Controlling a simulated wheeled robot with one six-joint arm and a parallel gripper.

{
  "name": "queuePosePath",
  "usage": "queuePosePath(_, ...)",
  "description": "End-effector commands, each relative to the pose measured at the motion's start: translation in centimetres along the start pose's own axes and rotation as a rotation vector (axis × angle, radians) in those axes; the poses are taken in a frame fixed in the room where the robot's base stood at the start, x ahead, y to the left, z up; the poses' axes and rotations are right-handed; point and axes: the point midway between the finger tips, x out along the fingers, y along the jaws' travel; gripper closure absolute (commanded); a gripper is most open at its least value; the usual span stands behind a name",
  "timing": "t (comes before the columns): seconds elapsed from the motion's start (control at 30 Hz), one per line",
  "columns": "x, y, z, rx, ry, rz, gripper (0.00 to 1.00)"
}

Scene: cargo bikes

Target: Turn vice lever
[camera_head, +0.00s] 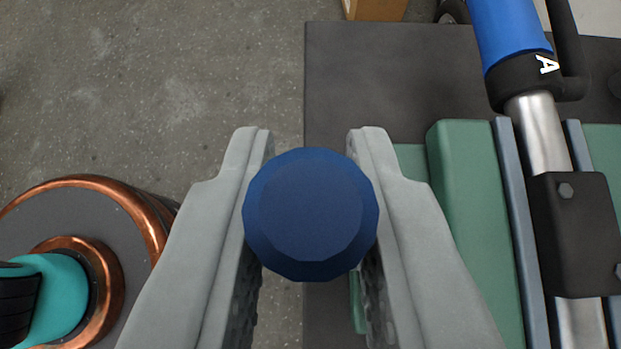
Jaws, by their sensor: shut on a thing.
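A dark blue faceted knob (311,225) sits in the middle of the view, between the two grey fingers of my gripper (311,150). It looks like the end of the vice lever; the rest of the lever is hidden behind it. My gripper is shut on the knob, one finger on each side. The green vice (465,220) is to the right of my gripper, with blue-grey jaw plates. Its jaws are around a silver tube (540,135) with a black block on it.
A blue and black cylinder (510,35) marked "A" continues the tube at the top right. A dark bench top (385,75) lies under the vice, its left edge near the middle. A brown box (376,8) shows at the top. Bare grey floor (150,90) is at left.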

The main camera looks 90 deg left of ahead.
Motion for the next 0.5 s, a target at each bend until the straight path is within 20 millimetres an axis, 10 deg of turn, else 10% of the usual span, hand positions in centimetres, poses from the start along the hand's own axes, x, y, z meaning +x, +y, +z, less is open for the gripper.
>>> queuePosePath(0.5, -1.19, 0.03, 0.98, 0.001, 0.15, 0.0, 1.0)
